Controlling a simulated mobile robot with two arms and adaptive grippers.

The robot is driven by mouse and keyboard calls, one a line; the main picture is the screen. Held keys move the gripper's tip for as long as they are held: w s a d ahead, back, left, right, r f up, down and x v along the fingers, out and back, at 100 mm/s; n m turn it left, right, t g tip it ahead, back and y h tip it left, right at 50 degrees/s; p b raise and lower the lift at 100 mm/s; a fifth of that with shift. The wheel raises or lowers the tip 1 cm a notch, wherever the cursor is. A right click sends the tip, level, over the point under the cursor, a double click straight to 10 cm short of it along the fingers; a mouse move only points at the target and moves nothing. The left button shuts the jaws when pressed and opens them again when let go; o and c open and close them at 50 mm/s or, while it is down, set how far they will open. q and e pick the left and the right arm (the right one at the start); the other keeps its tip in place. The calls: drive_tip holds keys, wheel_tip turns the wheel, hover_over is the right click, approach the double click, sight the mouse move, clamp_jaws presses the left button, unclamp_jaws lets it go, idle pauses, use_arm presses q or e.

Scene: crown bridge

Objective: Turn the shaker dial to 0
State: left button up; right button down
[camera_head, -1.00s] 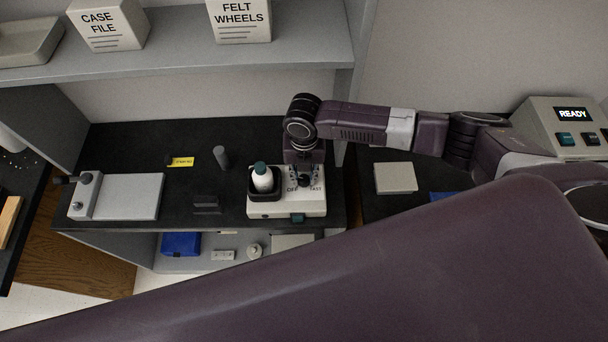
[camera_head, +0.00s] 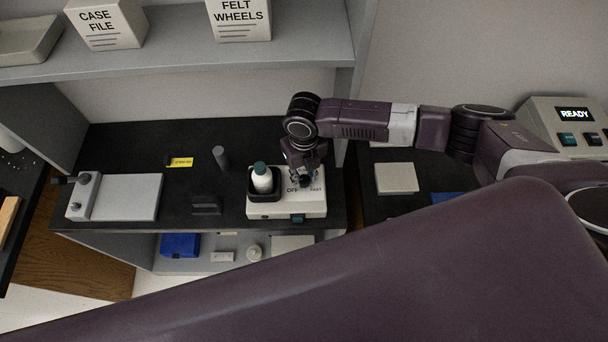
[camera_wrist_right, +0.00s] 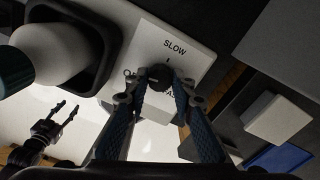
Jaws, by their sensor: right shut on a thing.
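The shaker (camera_head: 262,211) is a small white unit on the dark bench in the head view. Its panel reads OFF and FAST there, and SLOW in the right wrist view. The dial is a small dark knob (camera_wrist_right: 158,76) just below SLOW. My right gripper (camera_head: 303,179) points down over the panel, its fingertips (camera_wrist_right: 160,82) closed on both sides of the dial. The dial's pointer setting cannot be read; the fingers cover part of it. My left gripper (camera_wrist_right: 68,112) shows at the lower left of the wrist view, fingers apart and empty.
A white bottle (camera_head: 262,180) with a teal cap stands in the black holder (camera_head: 264,198) on the shaker's left, close to my gripper. A grey cylinder (camera_head: 221,158) and a yellow label (camera_head: 180,162) are further left. A pale block (camera_head: 396,178) lies right.

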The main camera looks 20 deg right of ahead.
sight(304, 179)
drive_tip(key=shift+w+r, duration=0.1)
drive_tip(key=c, duration=1.6)
unclamp_jaws()
wheel_tip(304, 179, up, 12)
